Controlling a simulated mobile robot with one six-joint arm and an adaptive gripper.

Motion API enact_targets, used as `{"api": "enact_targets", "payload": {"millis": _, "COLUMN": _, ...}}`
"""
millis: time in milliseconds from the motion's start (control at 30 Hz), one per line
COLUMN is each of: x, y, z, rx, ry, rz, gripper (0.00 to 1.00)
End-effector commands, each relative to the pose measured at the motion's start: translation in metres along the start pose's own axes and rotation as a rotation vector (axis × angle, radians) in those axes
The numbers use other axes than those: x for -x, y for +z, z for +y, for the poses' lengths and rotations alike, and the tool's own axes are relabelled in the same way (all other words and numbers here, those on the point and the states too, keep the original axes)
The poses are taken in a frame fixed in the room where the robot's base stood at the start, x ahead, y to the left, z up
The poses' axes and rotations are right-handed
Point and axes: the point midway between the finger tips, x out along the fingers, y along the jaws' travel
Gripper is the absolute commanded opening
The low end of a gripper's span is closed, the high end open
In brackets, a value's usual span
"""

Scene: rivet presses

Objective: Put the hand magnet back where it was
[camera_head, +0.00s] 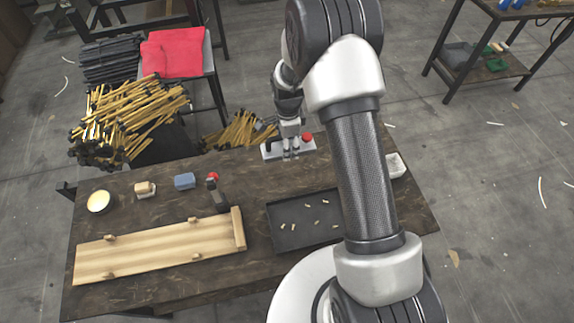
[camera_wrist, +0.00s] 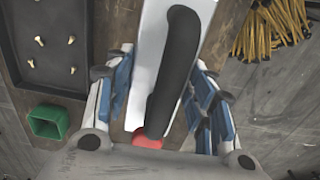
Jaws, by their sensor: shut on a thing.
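The hand magnet is a pale flat plate (camera_head: 270,152) with a black handle and a red knob (camera_head: 307,136), near the table's back edge. Whether the plate rests on the table or hangs just above it, I cannot tell. My gripper (camera_head: 291,151) points down over the plate. In the wrist view its blue-padded fingers (camera_wrist: 166,95) lie on both sides of the black handle (camera_wrist: 175,72), shut on it. The red knob (camera_wrist: 147,139) shows near my gripper's body, with the pale plate under the handle.
A dark tray (camera_head: 285,240) with several small brass rivets lies in front. Left are a wooden board (camera_head: 150,257), a red-topped black tool (camera_head: 218,192), a blue block (camera_head: 184,181) and a round dish (camera_head: 99,202). A green box (camera_wrist: 48,122) shows in the wrist view. Yellow-handled tools (camera_head: 240,130) stand behind.

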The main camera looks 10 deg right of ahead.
Motion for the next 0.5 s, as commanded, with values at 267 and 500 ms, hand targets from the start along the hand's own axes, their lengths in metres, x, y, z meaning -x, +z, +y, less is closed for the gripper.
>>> {"api": "enact_targets", "payload": {"millis": 267, "x": -0.057, "y": 0.000, "z": -0.001, "rx": 0.001, "ry": -0.002, "rz": 0.000, "gripper": 0.01}}
{"api": "enact_targets", "payload": {"millis": 500, "x": -0.072, "y": 0.000, "z": -0.001, "rx": 0.001, "ry": -0.002, "rz": 0.000, "gripper": 0.01}}
